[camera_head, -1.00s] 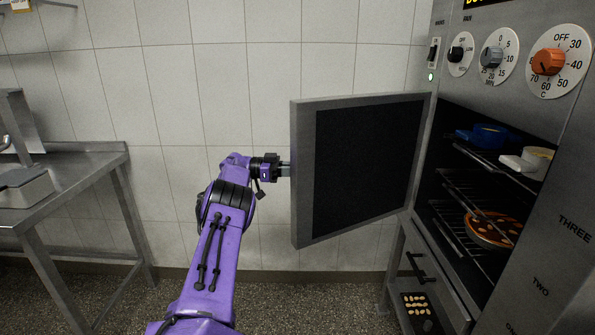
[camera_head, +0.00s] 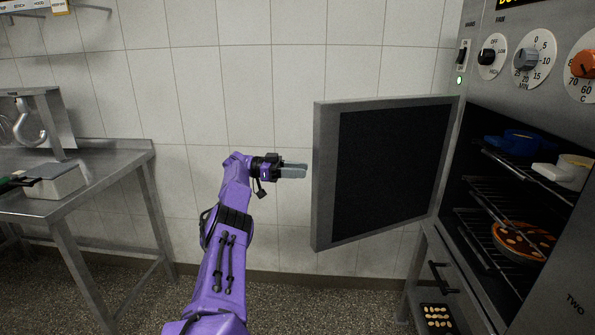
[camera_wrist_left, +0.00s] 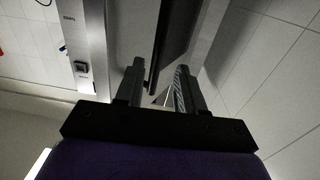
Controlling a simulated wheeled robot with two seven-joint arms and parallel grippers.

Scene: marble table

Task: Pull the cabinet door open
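The cabinet door (camera_head: 385,165), a grey frame around a dark panel, stands swung wide open on the left of the oven-like cabinet (camera_head: 530,90). My left gripper (camera_head: 306,171) is just left of the door's free edge, with a small gap between in the head view. Its fingers are bare. In the left wrist view the two fingers (camera_wrist_left: 160,66) are apart with nothing gripped, and the dark door (camera_wrist_left: 172,40) shows edge-on beyond them. The door's outer face and any handle are hidden in the head view. My right gripper is not in view.
Inside the cabinet are wire racks, a blue pot (camera_head: 520,141), a white dish (camera_head: 565,172) and a pie (camera_head: 523,240). A lower drawer (camera_head: 450,280) stands under the door. A steel table (camera_head: 110,165) is at the left. The floor between is clear.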

